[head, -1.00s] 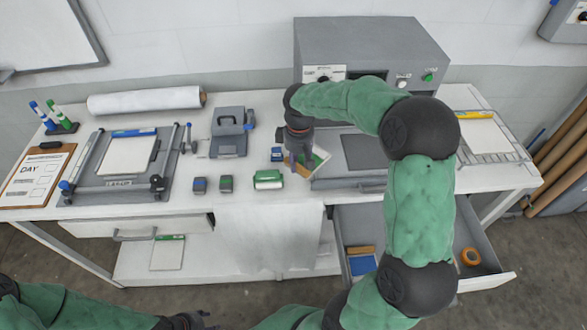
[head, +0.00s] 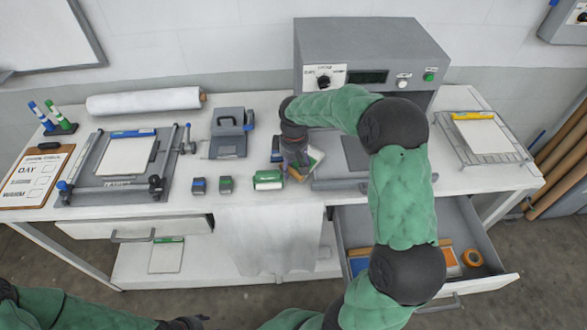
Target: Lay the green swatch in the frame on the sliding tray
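A small piece with green, white and reddish-brown parts (head: 316,160), which may be the green swatch, shows beside and under my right gripper (head: 297,166). My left gripper (head: 188,323) is low at the bottom edge, mostly cut off.
The grey press (head: 370,50) stands at the back. A green-and-white block (head: 268,180) and two small blocks stand left of my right gripper. A railed rig (head: 125,160) holds a white sheet. An open drawer (head: 468,228) juts out at the front right. A wire rack (head: 485,140) is at the right.

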